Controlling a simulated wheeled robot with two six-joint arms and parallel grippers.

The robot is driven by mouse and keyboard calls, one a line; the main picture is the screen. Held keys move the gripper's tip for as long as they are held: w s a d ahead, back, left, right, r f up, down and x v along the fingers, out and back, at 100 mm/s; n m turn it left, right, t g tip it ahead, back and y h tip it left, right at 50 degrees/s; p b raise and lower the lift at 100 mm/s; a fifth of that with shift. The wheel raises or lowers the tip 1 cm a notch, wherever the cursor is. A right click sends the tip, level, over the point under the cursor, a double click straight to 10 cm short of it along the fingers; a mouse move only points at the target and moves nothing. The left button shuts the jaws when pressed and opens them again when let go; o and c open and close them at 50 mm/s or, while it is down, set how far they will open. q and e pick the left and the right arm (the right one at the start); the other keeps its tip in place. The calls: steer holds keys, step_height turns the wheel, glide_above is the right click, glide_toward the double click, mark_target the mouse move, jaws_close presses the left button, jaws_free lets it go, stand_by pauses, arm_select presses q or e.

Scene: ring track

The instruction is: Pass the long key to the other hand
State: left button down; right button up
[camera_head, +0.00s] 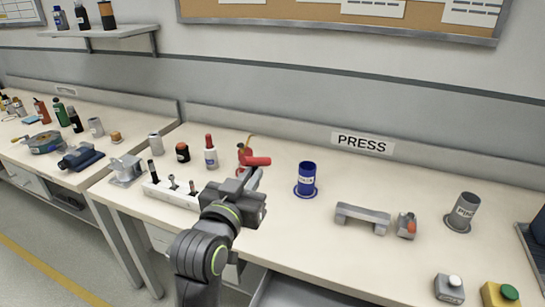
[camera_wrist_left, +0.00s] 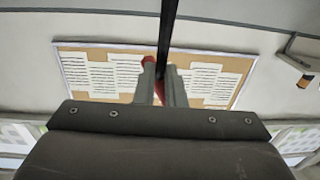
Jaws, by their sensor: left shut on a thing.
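My left gripper (camera_head: 252,180) is over the bench, left of the blue cup, and is shut on the long key. A red bar-like part (camera_head: 257,161), which looks like the key's handle, shows just beyond the fingers. In the left wrist view a long dark shaft (camera_wrist_left: 168,28) runs up from between the fingers (camera_wrist_left: 163,85), with red showing beside and between them. The gripper hides part of the key. A pale block (camera_head: 172,195) holding several upright dark tools stands left of the gripper. My right gripper is not in view.
A blue cup (camera_head: 307,182) and a grey bridge-shaped block (camera_head: 362,218) stand to the right. The front middle bench is clear.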

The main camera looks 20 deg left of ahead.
arm_select(q)
steer(key=w+d+r+m+g+h, duration=0.4)
steer(key=w+d+r+m+h, duration=0.1)
steer(key=d+r+h, duration=0.25)
steer(key=w+d+r+m+g+h, duration=0.4)
steer(key=w+d+r+m+h, duration=0.15)
steer(key=d+r+h, duration=0.2)
steer(key=s+f+m+g+h, duration=0.1)
steer(key=s+f+m+g, duration=0.2)
steer(key=s+f, duration=0.6)
steer(key=s+f+m+g+h, duration=0.1)
steer(key=s+f+m+g, duration=0.2)
steer(key=f, duration=1.3)
steer(key=shift+s+a+f+g, duration=0.3)
steer(key=shift+s+g, duration=0.8)
steer(key=shift+s, duration=1.75)
steer(key=shift+a+r, duration=0.1)
steer(key=s+a+f+n+t+y, duration=0.2)
steer(key=s+a+n+t+y, duration=0.1)
steer(key=a+n+t+y, duration=0.5)
steer(key=shift+a+n+t+y, duration=0.4)
steer(key=shift+a+n+t, duration=1.05)
steer(key=shift+a+t, duration=1.7)
